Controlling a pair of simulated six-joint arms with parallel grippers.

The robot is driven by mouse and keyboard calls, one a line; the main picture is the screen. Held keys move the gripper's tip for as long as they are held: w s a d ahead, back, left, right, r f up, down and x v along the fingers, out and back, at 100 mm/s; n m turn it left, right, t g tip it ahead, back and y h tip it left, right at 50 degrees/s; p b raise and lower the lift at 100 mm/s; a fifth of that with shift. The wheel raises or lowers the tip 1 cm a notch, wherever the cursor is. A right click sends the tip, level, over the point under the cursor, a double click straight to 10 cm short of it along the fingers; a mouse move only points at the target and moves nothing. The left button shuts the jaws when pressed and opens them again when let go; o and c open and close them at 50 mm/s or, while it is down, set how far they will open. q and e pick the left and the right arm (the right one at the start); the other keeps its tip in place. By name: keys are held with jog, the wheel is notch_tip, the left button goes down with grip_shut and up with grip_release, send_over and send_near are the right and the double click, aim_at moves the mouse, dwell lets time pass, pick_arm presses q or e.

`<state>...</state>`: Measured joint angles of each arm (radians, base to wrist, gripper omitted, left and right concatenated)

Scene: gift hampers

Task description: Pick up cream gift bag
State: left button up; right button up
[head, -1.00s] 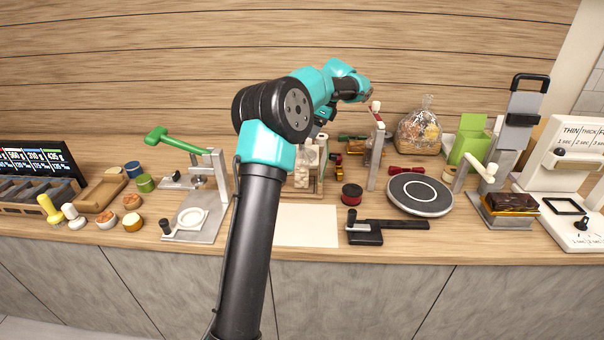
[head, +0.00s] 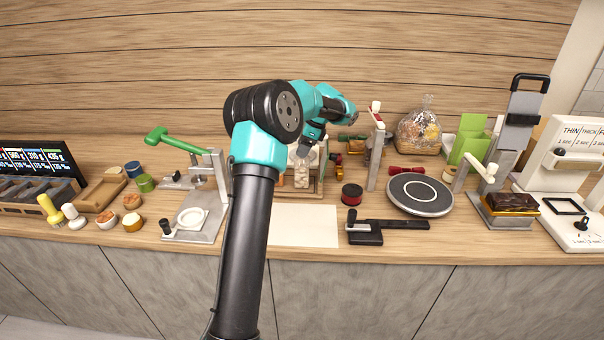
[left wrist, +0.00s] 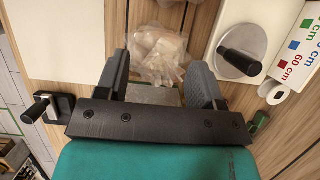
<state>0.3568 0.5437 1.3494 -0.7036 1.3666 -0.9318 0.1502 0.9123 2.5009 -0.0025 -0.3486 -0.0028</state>
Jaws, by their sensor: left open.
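The cream gift bag (head: 302,174) looks pale and partly see-through. It stands in a small wooden-framed holder near the middle of the counter in the head view. It also shows in the left wrist view (left wrist: 158,48), between and just beyond the fingers. My left gripper (left wrist: 160,64) is open, with one finger on each side of the bag. In the head view my left gripper (head: 304,146) points down over the bag and partly hides its top. I cannot tell whether the fingers touch it. My right gripper is not in view.
A pale sheet (head: 304,226) lies in front of the holder. A red spool (head: 352,194), a black sealing tool (head: 372,236) and a round turntable (head: 420,194) stand to the right. A metal press with a green handle (head: 180,140) stands to the left.

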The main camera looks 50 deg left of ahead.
aim_at(302, 172)
pick_arm(q)
jog(key=shift+x, duration=1.5)
jog(key=shift+c, duration=0.2)
grip_shut()
